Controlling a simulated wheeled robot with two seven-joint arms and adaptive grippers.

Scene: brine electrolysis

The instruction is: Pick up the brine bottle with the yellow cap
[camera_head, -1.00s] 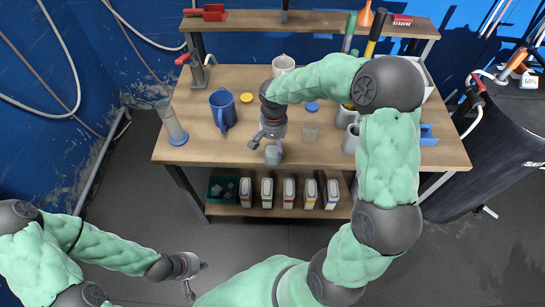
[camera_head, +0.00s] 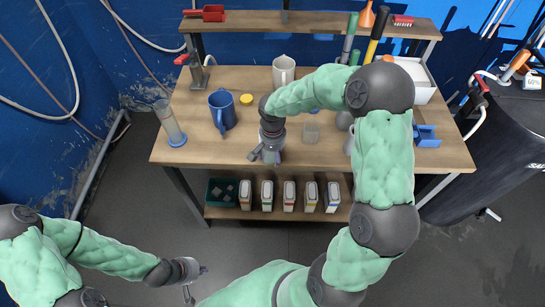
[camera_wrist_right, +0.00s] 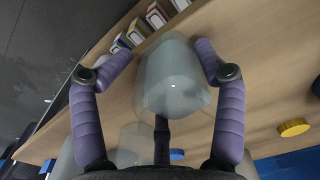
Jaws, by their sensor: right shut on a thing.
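A translucent pale jar or bottle (camera_wrist_right: 172,78) sits between the fingers of my right gripper (camera_wrist_right: 163,55) in the right wrist view; no yellow cap shows on it. In the head view my right gripper (camera_head: 267,153) is at the front middle of the wooden table (camera_head: 215,155), shut on this jar, which is mostly hidden there. A yellow disc-shaped cap (camera_head: 246,98) lies alone on the table behind the gripper. It also shows at the right of the right wrist view (camera_wrist_right: 293,127). My left gripper (camera_head: 194,280) is open and empty, low in front of the table.
A blue jug (camera_head: 222,110) and a clear cylinder with a blue base (camera_head: 171,125) stand to the left. A clear beaker (camera_head: 311,131) stands right of my right gripper. Several cartons (camera_head: 289,195) fill the lower shelf.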

